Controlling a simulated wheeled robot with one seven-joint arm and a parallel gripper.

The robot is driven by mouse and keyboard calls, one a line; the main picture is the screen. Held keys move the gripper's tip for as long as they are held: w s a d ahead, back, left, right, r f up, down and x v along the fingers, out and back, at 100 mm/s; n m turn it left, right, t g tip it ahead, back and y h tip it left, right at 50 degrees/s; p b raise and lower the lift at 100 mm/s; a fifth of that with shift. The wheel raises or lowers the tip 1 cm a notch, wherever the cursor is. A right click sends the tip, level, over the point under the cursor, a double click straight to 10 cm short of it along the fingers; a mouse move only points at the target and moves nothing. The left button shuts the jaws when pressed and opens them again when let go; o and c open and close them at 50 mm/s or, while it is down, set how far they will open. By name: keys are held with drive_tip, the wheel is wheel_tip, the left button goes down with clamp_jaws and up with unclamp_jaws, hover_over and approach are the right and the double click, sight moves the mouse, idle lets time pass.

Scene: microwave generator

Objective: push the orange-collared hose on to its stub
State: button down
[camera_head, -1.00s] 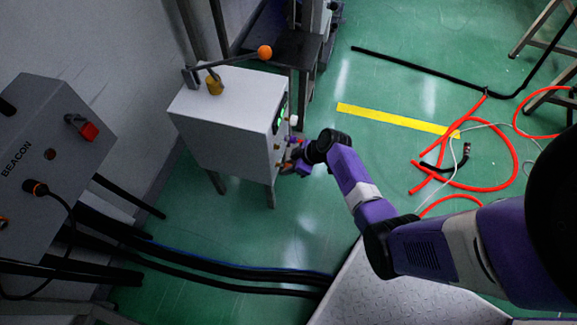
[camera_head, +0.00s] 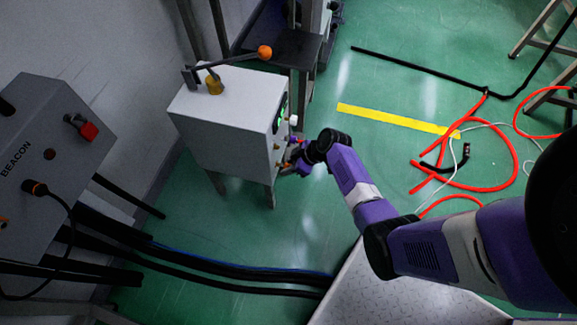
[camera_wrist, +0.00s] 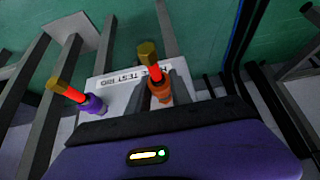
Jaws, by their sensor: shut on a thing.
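In the wrist view, my gripper (camera_wrist: 161,88) is shut on the orange-collared hose (camera_wrist: 160,91). Its short red tube rises from the orange collar to a brass hexagonal end (camera_wrist: 148,53). A second red hose with a purple collar (camera_wrist: 95,103) and a brass end stands apart to the left. In the head view, my gripper (camera_head: 291,166) is at the right face of the white cabinet (camera_head: 222,128). I cannot make out the stub for the orange collar, or whether they touch.
A grey BEACON box (camera_head: 50,150) stands at the left. Black cables (camera_head: 220,268) run along the floor below the cabinet. Loose orange-red hose (camera_head: 517,160) lies on the floor at right. Green floor is open around the yellow strip (camera_head: 390,118).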

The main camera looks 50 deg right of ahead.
drive_tip(key=shift+w+a, duration=0.2)
drive_tip(key=shift+w, duration=0.3)
drive_tip(key=c, duration=1.1)
unclamp_jaws()
drive_tip(key=shift+r, duration=0.1)
drive_tip(key=p+v, duration=0.2)
drive_tip(key=v, duration=0.5)
drive_tip(key=shift+s+r, duration=0.2)
drive_tip(key=shift+r, duration=0.1)
drive_tip(key=shift+d, duration=0.1)
